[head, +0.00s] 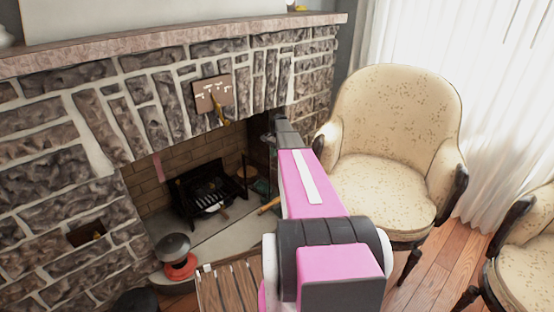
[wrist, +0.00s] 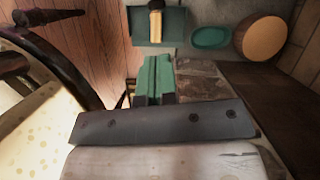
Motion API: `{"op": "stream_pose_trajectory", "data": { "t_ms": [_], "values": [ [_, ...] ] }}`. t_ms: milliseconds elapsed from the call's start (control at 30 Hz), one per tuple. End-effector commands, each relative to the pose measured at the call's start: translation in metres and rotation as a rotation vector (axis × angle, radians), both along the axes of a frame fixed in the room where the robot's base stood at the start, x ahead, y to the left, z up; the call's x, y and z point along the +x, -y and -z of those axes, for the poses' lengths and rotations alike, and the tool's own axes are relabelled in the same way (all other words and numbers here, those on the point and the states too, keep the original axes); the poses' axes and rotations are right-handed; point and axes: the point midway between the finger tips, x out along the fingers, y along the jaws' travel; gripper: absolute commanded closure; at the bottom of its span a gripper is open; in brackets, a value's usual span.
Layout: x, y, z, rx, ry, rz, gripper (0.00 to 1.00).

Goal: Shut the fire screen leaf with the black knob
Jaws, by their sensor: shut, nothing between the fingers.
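In the head view my pink and black arm reaches away to the right edge of the fireplace opening, and it hides my gripper there. In the wrist view my gripper (wrist: 158,78) shows green fingers shut together, with nothing between them. A dark upright panel (head: 260,142) stands at the right side of the opening in the head view, partly behind my arm. I cannot tell whether it is the fire screen leaf. No black knob can be made out in either view. I cannot tell whether the fingers touch anything.
A black grate (head: 205,192) stands in the fireplace. A cream armchair (head: 390,150) is close on the right of my arm, with another chair (head: 525,255) beyond. A dark pot on a red base (head: 175,255) and a slatted wooden top (head: 230,288) are in front.

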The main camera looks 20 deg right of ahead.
Motion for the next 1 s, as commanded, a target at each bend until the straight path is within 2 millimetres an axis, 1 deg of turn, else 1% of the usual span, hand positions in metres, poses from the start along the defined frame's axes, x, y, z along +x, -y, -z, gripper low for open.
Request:
{"op": "stream_pose_trajectory", "data": {
  "t_ms": [167, 500, 600, 733, 1000],
  "values": [
    [-0.005, -0.006, 0.019, 0.0, -0.002, -0.002, 1.0],
    [-0.014, -0.023, 0.072, 0.001, -0.001, -0.002, 1.0],
    [-0.016, -0.027, 0.082, 0.0, 0.0, -0.002, 1.0],
    [-0.017, -0.028, 0.088, -0.001, 0.001, -0.002, 1.0],
    [-0.017, -0.028, 0.088, -0.001, 0.001, -0.002, 1.0]
  ]
}}
